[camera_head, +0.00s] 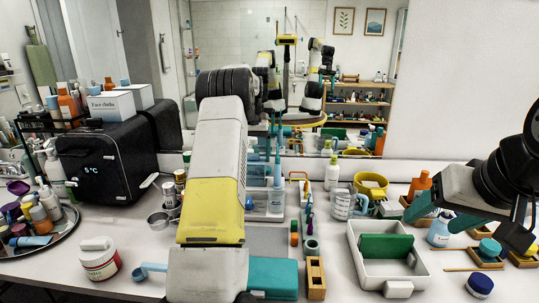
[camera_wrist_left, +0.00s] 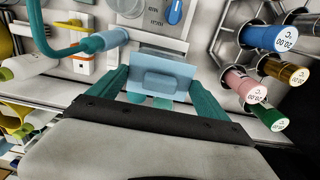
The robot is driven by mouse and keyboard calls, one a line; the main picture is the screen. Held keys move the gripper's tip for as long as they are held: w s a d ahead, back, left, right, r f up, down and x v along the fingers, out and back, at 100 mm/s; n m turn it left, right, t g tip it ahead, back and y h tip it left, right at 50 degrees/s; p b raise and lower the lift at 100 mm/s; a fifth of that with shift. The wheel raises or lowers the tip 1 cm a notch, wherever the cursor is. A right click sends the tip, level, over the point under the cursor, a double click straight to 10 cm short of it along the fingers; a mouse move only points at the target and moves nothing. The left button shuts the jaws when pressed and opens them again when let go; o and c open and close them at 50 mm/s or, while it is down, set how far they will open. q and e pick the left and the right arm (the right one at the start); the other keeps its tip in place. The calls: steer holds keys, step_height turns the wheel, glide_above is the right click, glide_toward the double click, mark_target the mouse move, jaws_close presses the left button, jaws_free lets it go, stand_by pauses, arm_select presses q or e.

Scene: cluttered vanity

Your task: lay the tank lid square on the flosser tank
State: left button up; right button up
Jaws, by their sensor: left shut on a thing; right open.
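The tank lid (camera_wrist_left: 165,75) is a light blue plate with a raised block. My left gripper (camera_wrist_left: 162,92) is shut on it, with one teal finger at each side in the left wrist view. A pale appliance with a blue knob (camera_wrist_left: 175,12), apparently the flosser, lies just beyond the lid. The tank opening is hidden, so I cannot tell whether the lid touches it. In the head view my left arm covers the left gripper and lid. The pale blue flosser (camera_head: 266,203) shows partly beside it. My right gripper (camera_head: 444,212) is open and empty at the right.
A white tray (camera_head: 360,270) holding a green block stands right of centre. A blue hose and handle (camera_wrist_left: 105,40) lie beside the flosser. Several coloured cylinders (camera_wrist_left: 270,38) stand close on the other side. A black box (camera_head: 105,160) and a crowded round tray (camera_head: 62,232) fill the left.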

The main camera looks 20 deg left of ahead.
arm_select(q)
steer(key=o, duration=1.1)
steer(key=shift+r, duration=3.9)
steer(key=shift+r, duration=0.1)
steer(key=s+d+r+m+t+h, duration=0.1)
steer(key=s+d+r+t, duration=0.1)
steer(key=s+d+r, duration=0.5)
steer(key=s+d+r+m+t, duration=0.1)
steer(key=s+d+r, duration=0.35)
steer(key=s, duration=0.45)
steer(key=s+d+f+t, duration=0.1)
steer(key=s+d+f, duration=0.1)
steer(key=s, duration=0.5)
steer(key=s+d+f+m+t, duration=0.1)
steer(key=s+d+f, duration=0.1)
steer(key=s, duration=0.5)
steer(key=s+d+f+t+h, duration=0.1)
steer(key=s+d+f, duration=0.2)
steer(key=s, duration=0.5)
steer(key=shift+d+m, duration=0.3)
steer(key=shift+d, duration=0.55)
